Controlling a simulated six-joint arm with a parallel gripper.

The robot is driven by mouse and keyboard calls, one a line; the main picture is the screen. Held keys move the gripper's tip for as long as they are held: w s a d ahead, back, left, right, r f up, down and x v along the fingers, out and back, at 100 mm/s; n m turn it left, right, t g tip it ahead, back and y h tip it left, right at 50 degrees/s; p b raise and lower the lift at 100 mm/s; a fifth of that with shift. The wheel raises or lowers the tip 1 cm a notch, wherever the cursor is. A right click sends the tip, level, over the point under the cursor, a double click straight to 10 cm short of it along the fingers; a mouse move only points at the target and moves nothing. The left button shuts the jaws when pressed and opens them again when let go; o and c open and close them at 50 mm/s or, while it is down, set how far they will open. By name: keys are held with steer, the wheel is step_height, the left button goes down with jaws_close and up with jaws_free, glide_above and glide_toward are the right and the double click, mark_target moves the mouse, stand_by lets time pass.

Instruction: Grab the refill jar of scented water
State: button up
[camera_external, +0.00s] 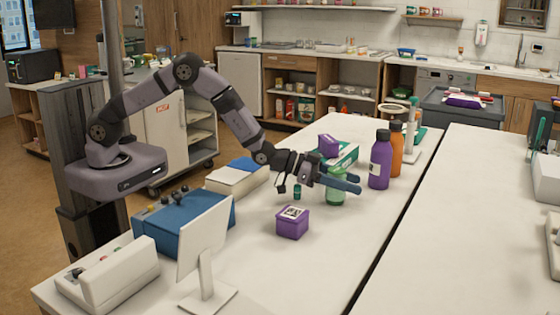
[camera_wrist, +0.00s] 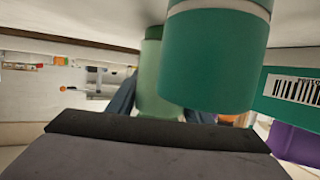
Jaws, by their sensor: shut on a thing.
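A light green jar (camera_external: 336,198), which looks like the refill jar, stands on the white table in the external view. My gripper (camera_external: 342,180) reaches it from the left, its blue fingers shut around the jar's upper part. In the wrist view the jar (camera_wrist: 152,80) shows between the fingers, partly covered by a teal container (camera_wrist: 215,60) close to the camera. The jar's label is not readable. I cannot tell whether its base touches the table.
A small teal bottle (camera_external: 297,191) is just left of the jar. A purple box (camera_external: 292,223) sits in front. Purple (camera_external: 380,162) and orange (camera_external: 396,152) bottles stand to the right, and a green-and-white box (camera_external: 345,155) lies behind. The front right of the table is clear.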

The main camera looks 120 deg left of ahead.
step_height(320, 180, up, 10)
steer(key=b, duration=0.1)
steer(key=shift+b, duration=0.3)
steer(key=shift+w+d, duration=0.1)
steer(key=shift+d, duration=0.05)
